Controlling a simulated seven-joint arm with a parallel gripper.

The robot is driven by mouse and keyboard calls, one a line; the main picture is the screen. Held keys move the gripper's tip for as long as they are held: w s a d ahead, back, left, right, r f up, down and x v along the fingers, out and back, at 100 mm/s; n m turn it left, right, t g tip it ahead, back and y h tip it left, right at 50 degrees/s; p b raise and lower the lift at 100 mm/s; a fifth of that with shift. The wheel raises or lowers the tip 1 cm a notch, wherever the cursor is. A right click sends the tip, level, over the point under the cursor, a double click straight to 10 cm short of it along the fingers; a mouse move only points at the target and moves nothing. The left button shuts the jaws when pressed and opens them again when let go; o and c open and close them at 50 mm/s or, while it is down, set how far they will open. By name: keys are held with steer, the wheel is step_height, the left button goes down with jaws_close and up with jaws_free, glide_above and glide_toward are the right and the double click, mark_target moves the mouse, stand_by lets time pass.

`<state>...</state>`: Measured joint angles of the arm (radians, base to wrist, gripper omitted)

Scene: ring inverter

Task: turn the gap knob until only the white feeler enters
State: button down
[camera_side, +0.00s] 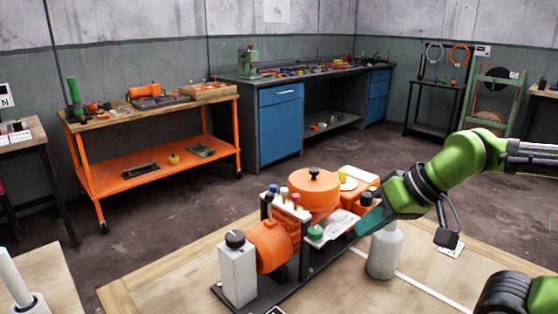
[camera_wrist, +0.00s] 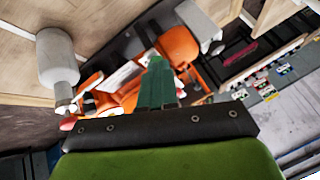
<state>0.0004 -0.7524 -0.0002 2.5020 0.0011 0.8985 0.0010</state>
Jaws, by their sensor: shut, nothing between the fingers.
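An orange and grey machine (camera_side: 315,190) stands on a dark base on the wooden table. A green knob (camera_side: 315,232) sits at its front, and a black knob (camera_side: 235,239) tops the grey box at its left end. I cannot tell which is the gap knob. Several small feelers stand in a rack, including a blue-capped one (camera_side: 273,188), a white one (camera_side: 284,191) and a red-capped one (camera_side: 295,199). My gripper (camera_side: 362,229) is shut and empty, just right of the green knob. Its teal fingers (camera_wrist: 157,80) partly hide the machine in the wrist view.
A pale bottle (camera_side: 384,251) stands close below my gripper; it also shows in the wrist view (camera_wrist: 58,62). An orange drum with a black-knobbed lid (camera_side: 314,176) rises behind the rack. The table front at right is mostly clear.

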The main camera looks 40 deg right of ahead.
steer(key=c, duration=1.8)
jaws_free()
steer(key=shift+o, duration=1)
steer(key=shift+f, duration=0.15)
steer(key=shift+o, duration=1.2)
steer(key=shift+w+f+g, duration=0.2)
steer(key=shift+w+g, duration=0.1)
steer(key=o, duration=0.3)
steer(key=w+r+n, duration=0.1)
steer(key=w+r, duration=0.2)
steer(key=w, duration=0.2)
steer(key=w+r+n+g+h, duration=0.1)
steer(key=w+r, duration=0.3)
steer(key=w, duration=0.2)
steer(key=w+r+n, duration=0.1)
steer(key=w+r, duration=0.2)
steer(key=w, duration=0.2)
steer(key=shift+w+d+r+g, duration=0.2)
steer(key=shift+w+d+g, duration=0.05)
steer(key=shift+d+g, duration=0.15)
steer(key=shift+o, duration=0.2)
step_height(320, 180, up, 4)
steer(key=w+h, duration=0.1)
steer(key=w, duration=0.1)
steer(key=n, duration=0.1)
glide_toward(274, 186)
steer(key=x, duration=0.7)
steer(key=shift+w+f, duration=0.2)
steer(key=shift+f, duration=0.15)
jaws_close()
